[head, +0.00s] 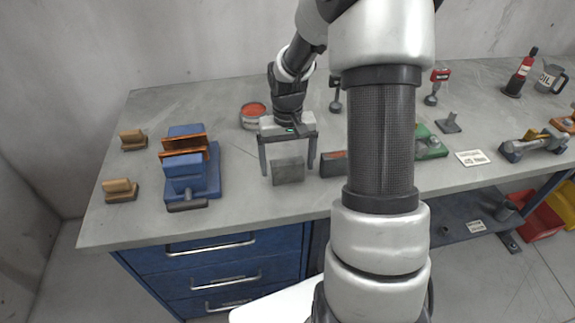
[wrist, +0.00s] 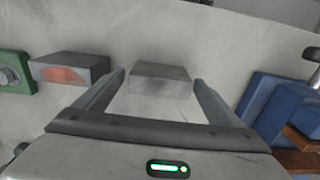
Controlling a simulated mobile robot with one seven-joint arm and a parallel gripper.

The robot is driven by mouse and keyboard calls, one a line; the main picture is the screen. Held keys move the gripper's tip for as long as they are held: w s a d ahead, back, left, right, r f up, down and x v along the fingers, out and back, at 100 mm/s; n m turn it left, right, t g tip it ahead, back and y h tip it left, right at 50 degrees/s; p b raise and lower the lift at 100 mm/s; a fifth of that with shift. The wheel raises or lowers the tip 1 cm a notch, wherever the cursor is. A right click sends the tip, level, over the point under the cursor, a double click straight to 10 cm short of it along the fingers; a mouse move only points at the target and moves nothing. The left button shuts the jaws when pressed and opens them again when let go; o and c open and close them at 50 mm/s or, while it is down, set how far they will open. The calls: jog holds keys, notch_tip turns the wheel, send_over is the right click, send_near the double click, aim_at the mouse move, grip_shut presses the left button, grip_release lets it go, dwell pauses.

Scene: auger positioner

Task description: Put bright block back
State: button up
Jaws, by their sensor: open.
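A plain grey block (head: 288,172) stands on the bench, and it also shows in the wrist view (wrist: 160,82). A second grey block with an orange-red patch on its face (head: 333,163) stands to its right; in the wrist view this patched block (wrist: 70,70) is at the left. I cannot tell for sure which one is the bright block. My gripper (head: 288,169) is open and points down at the plain block. In the wrist view the plain block lies between the fingertips (wrist: 160,78), with gaps on both sides. It does not appear gripped.
A blue vise (head: 193,180) with orange-brown jaw pieces stands left, two small tan brushes (head: 120,190) beyond it. A red-topped tin (head: 253,116) is behind my gripper. A green device (head: 432,148) is to the right. Bare bench (head: 235,205) lies in front.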

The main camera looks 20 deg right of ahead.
notch_tip(320, 180, up, 11)
jog(key=shift+p, duration=0.45)
notch_tip(320, 180, up, 8)
jog(key=t+p, duration=0.1)
jog(key=p, duration=0.1)
send_over(287, 162)
jog(key=s+a, duration=0.3)
jog(key=s, duration=0.1)
jog(key=s+a+r+n+t+p, duration=0.1)
jog(key=s+a+r+t+p, duration=0.1)
jog(key=s+r, duration=0.3)
jog(key=s+a+r+n+t+p, duration=0.1)
jog(key=s+a+r, duration=0.3)
jog(key=s, duration=0.6)
notch_tip(287, 162, up, 3)
jog(key=shift+s+f+t+p, duration=0.2)
jog(key=shift+s+t+p, duration=0.1)
jog(key=shift+t+p, duration=0.4)
jog(key=shift+a, duration=0.1)
